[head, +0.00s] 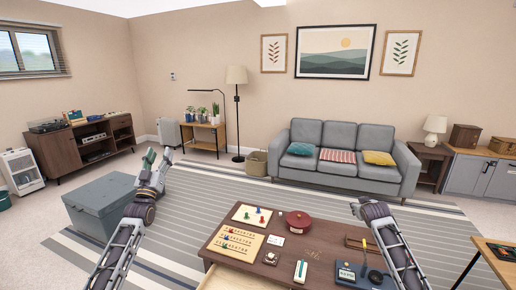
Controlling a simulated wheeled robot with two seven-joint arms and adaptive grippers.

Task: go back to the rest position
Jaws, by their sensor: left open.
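My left gripper (157,160) is raised at the left of the view, above the floor beside the grey-blue chest (105,200). It is open with nothing between its fingers. My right arm comes in from the lower right over the coffee table (215,272). Only a small part of my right gripper (354,208) shows past the wrist, near the table's far right side, and I cannot see its jaws.
On the table are a board with letter tiles (235,242), a pale board with coloured pieces (252,215), a round red case (298,222) and a dark blue device (350,275). A grey sofa (345,135) stands behind. Striped rug (215,190) lies open between.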

